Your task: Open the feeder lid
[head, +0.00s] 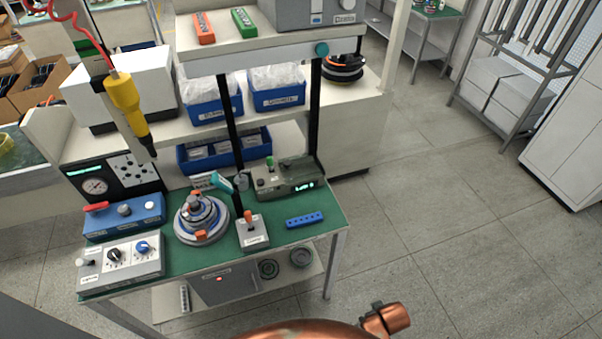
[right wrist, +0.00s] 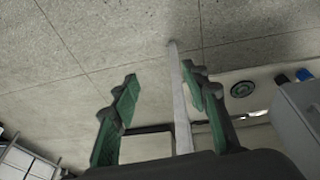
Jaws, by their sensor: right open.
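The grey-green box with a lit green display (head: 287,178), which looks like the feeder, stands at the back right of the green-topped bench (head: 290,243). Its top appears closed, but the lid is too small to make out clearly. A green knob or button rises at its left end. My right gripper (right wrist: 160,76) shows in the right wrist view with its two green fingers apart and nothing between them. A pale post (right wrist: 181,105), seemingly a bench leg, stands behind the fingers. Neither gripper shows in the head view.
The hub motor (head: 201,217) sits mid-bench beside a small joystick box (head: 252,233) and a blue strip (head: 305,220). Black uprights carry a shelf (head: 262,53) above the bench. A yellow tool (head: 125,100) hangs at left. The floor right of the bench is clear.

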